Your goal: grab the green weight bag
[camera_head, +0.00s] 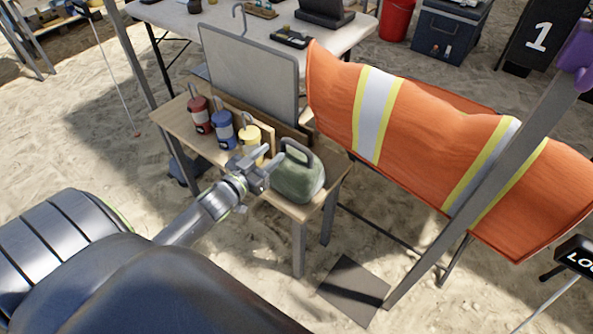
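The green weight bag (301,178), with a dark grey-green loop handle on top, stands upright at the right end of a small wooden table (330,168). My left gripper (268,164) is at the bag's left side, close to it and a little below handle height. Its fingers look parted with nothing between them. I cannot tell whether a finger touches the bag. My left arm comes in from the lower left. My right gripper is not in view.
Red (200,116), blue (223,131) and yellow (250,139) canisters stand left of the bag. A grey panel (250,72) stands behind them.

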